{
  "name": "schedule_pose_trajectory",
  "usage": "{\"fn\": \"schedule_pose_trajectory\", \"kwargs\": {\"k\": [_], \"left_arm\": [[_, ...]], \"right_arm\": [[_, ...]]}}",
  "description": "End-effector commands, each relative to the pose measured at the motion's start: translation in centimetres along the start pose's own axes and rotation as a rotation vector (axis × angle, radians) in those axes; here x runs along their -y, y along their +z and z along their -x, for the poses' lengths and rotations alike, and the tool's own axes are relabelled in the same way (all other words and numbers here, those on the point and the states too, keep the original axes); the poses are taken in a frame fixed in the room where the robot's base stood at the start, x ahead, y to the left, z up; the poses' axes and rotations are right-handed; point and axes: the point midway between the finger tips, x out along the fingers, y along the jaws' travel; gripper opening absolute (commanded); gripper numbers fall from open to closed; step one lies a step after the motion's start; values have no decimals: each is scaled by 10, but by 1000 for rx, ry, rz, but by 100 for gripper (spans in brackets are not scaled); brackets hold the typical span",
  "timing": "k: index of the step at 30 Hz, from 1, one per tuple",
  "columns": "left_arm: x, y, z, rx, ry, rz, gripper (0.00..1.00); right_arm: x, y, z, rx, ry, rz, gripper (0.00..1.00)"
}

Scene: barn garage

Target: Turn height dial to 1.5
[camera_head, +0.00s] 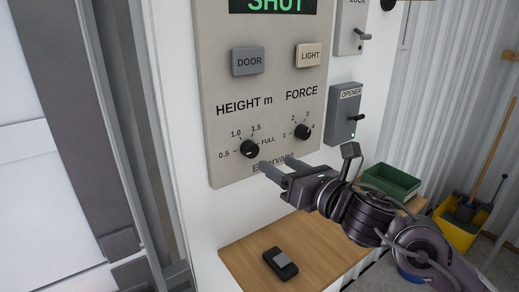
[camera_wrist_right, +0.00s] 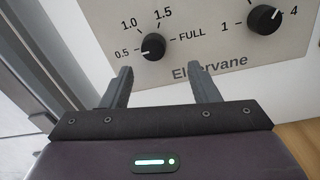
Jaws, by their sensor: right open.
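The black height dial (camera_head: 250,149) is on the lower left of the grey control panel (camera_head: 225,120), under the words HEIGHT m. Its scale reads 0.5, 1.0, 1.5 and FULL. In the wrist view the height dial (camera_wrist_right: 153,46) has its white mark on the left side, toward 0.5. My right gripper (camera_head: 273,164) is open and empty, its fingertips just below and right of the dial in the head view. In the wrist view the fingers (camera_wrist_right: 160,72) stand apart below the dial, not around it. My left gripper is not in view.
The force dial (camera_head: 303,132) sits right of the height dial. DOOR (camera_head: 247,61) and LIGHT (camera_head: 308,55) buttons are above. An OPENER switch box (camera_head: 345,114) is right of the panel. Below, a wooden shelf (camera_head: 243,254) bears a small black device (camera_head: 281,263) and a green bin (camera_head: 391,182).

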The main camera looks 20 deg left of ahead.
Motion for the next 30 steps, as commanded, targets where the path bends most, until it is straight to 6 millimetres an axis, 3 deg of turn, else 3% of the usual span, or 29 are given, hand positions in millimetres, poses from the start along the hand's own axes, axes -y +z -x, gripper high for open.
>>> {"fn": "schedule_pose_trajectory", "kwargs": {"k": [9, 15, 21, 26, 30], "left_arm": [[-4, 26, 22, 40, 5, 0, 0], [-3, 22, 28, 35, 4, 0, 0], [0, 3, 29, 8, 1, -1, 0], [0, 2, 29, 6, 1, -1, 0], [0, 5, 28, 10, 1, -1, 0]], "right_arm": [[-2, 5, -48, 0, 2, -2, 55], [-1, 3, -70, 0, 0, -4, 55], [0, 1, -76, 1, 0, -2, 55], [0, 1, -75, 2, 0, -2, 55], [0, 1, -75, 2, 0, -3, 37]]}}
